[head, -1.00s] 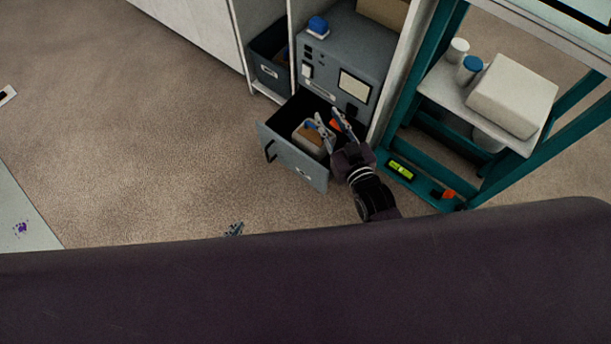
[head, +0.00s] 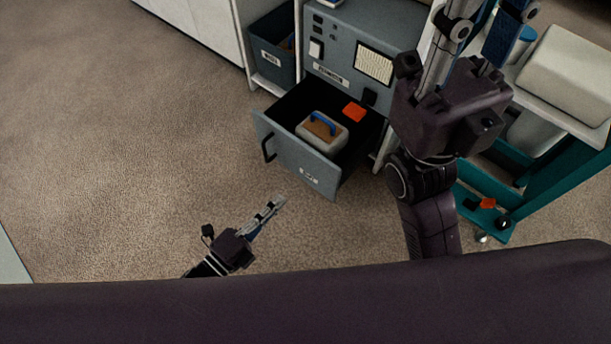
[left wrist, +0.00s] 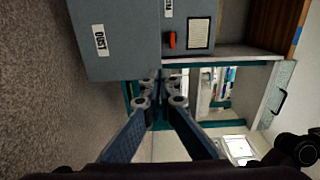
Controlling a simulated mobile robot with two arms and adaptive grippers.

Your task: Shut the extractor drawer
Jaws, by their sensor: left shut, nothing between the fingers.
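The extractor (head: 345,45) is a grey cabinet unit. Its drawer (head: 297,160) is pulled open, with a dark handle on the front.
A blue-grey bin (head: 273,48) sits in the shelf left of the extractor. A teal-framed cart (head: 540,195) with a pale block (head: 568,72) stands at the right. The carpet (head: 130,130) left of the drawer is clear.

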